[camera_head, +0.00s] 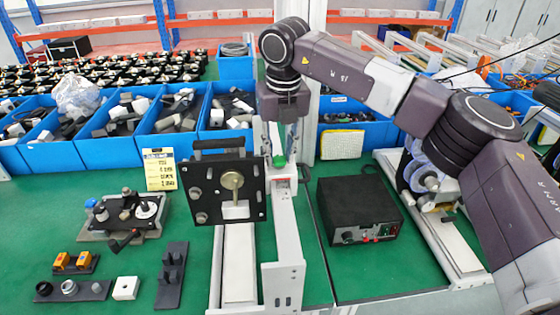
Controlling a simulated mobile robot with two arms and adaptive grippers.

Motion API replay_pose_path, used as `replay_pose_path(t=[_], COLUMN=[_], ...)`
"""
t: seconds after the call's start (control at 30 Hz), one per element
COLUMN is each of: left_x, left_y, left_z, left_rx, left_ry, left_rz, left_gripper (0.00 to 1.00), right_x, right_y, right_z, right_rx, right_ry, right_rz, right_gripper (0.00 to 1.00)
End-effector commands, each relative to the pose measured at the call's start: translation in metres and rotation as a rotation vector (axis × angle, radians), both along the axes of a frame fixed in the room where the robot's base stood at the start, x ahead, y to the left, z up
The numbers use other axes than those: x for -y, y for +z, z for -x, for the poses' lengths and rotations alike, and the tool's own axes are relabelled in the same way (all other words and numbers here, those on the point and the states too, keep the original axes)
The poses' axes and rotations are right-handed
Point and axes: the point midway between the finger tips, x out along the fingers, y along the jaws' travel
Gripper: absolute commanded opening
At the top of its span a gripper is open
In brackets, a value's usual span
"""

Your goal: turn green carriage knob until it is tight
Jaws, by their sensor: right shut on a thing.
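The green carriage knob (279,161) shows at the top of the white carriage (283,177) on the rail in the middle of the bench. My right arm comes in from the right and its gripper (286,148) points straight down over the knob. The fingers are shut on the knob, and only a little green shows below and between them. Fine finger detail is too small to make out. My left gripper is not in view.
A black plate with a brass disc (232,180) stands upright just left of the carriage. A black control box (358,209) stands to the right. Blue bins (106,150) line the back. A fixture (126,214) and small parts lie at left. Green bench between is clear.

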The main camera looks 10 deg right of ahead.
Motion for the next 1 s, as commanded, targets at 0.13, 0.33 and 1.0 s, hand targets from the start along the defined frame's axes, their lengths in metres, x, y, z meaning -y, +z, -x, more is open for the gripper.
replay_pose_path(t=[0.13,0.33,1.0], left_x=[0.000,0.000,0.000], left_y=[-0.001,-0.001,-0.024], left_z=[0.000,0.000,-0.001], left_rx=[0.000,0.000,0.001], left_ry=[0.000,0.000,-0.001], left_rz=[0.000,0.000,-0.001], left_gripper=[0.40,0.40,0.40], right_x=[-0.001,-0.001,-0.004], right_y=[0.000,-0.001,-0.002], right_z=[0.001,0.001,0.000], right_rx=[-0.002,-0.002,-0.002], right_ry=[-0.021,-0.025,-0.823], right_rz=[0.000,-0.001,0.001], right_gripper=[0.00,0.00,0.00])
